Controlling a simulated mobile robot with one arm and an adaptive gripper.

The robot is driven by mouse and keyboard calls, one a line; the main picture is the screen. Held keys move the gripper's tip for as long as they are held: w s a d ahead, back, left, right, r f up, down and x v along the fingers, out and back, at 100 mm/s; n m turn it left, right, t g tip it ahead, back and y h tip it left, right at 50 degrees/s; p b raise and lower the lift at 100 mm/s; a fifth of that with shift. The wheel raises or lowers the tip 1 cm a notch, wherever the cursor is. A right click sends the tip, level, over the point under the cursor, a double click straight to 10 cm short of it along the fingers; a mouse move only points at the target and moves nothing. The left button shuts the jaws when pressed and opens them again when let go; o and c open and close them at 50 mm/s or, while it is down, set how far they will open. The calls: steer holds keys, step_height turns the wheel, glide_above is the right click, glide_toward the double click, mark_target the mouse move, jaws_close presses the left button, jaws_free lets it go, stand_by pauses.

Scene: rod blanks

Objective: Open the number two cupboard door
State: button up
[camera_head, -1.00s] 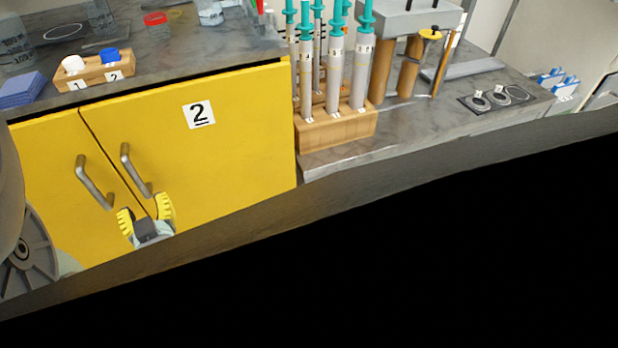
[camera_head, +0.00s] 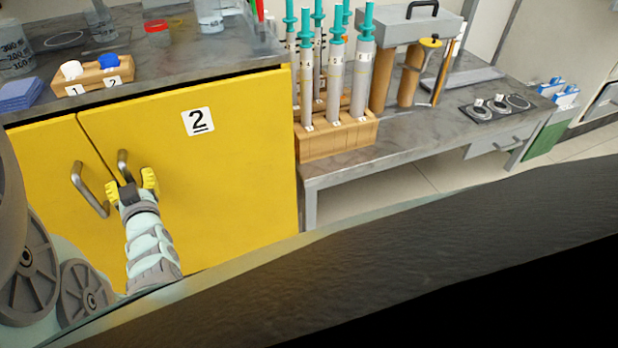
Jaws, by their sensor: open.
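The number two cupboard door (camera_head: 220,190) is yellow, bears a white "2" label (camera_head: 198,121) and looks shut. Its grey bar handle (camera_head: 123,163) stands near the door's left edge; its lower part is hidden behind my gripper. My gripper (camera_head: 131,181) has yellow fingers and is open. Its fingers are spread to either side of the handle's lower part; whether they touch it I cannot tell. The neighbouring yellow door (camera_head: 40,150) on the left has its own grey handle (camera_head: 90,190), just left of my gripper, and also looks shut.
The grey countertop (camera_head: 200,60) above holds a small wooden block (camera_head: 92,78) with white and blue caps and a red-lidded jar (camera_head: 157,32). A wooden rack (camera_head: 335,138) of teal-topped syringes stands right of the cupboard. Floor (camera_head: 400,195) shows under the right-hand bench.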

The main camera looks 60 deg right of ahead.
steer(key=shift+o, duration=0.2)
jaws_close()
stand_by(0.4)
